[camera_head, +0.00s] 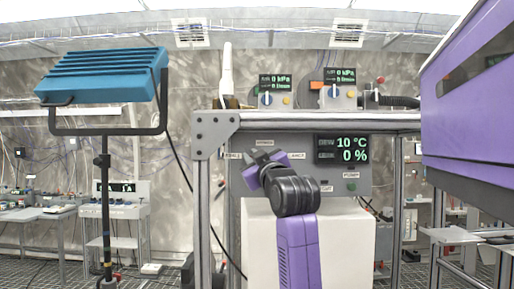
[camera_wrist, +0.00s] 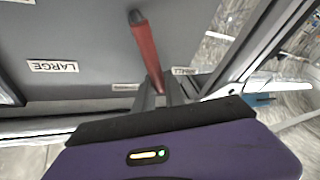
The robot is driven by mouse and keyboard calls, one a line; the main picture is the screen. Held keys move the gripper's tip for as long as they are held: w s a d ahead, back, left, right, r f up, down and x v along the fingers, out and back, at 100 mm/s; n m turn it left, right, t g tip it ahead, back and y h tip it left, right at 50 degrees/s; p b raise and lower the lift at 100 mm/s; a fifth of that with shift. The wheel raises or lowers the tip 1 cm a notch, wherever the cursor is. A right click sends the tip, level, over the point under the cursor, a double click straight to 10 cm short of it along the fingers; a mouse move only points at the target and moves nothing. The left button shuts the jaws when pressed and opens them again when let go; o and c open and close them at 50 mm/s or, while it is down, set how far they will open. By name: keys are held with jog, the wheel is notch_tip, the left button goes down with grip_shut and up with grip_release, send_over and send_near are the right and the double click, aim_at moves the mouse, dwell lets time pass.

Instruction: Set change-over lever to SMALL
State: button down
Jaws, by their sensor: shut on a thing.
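The change-over lever (camera_wrist: 147,50) is a red bar with a dark end, standing out from a grey panel in the wrist view. My gripper (camera_wrist: 160,93) is shut on its near end, with one grey finger on each side. A LARGE label (camera_wrist: 53,66) is on the panel to the left. A small label, probably SMALL (camera_wrist: 184,70), is just right of the lever's held end. In the head view, my gripper (camera_head: 262,158) is at the upper left of the grey control panel (camera_head: 352,172), and my wrist hides the lever.
The panel's display (camera_head: 342,149) reads 10 °C and 0 %, with a green PUMP button (camera_head: 351,187) below. A metal frame post (camera_head: 203,220) stands close left of my gripper. A white box (camera_head: 347,240) is under the panel. A blue lamp (camera_head: 105,75) stands farther left.

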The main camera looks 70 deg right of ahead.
jog(key=n+p, duration=0.1)
jog(key=w+f+n+y, duration=0.1)
jog(key=n, duration=0.1)
jog(key=shift+w+a+y+p, duration=0.25)
jog(key=shift+a+y+p, duration=0.05)
jog(key=shift+a+p, duration=0.1)
jog(key=shift+w+f+n+y+p, duration=0.35)
jog(key=shift+f+n+y+p, duration=0.1)
jog(key=shift+n, duration=0.65)
jog(key=c, duration=1.4)
grip_release()
jog(key=shift+s+a, duration=0.1)
jog(key=shift+a, duration=0.05)
jog(key=r+b+v, duration=0.1)
jog(key=b+v, duration=0.1)
jog(key=v, duration=0.5)
jog(key=shift+s+a+f, duration=0.15)
jog(key=shift+a+f, duration=0.15)
jog(key=shift+f, duration=0.25)
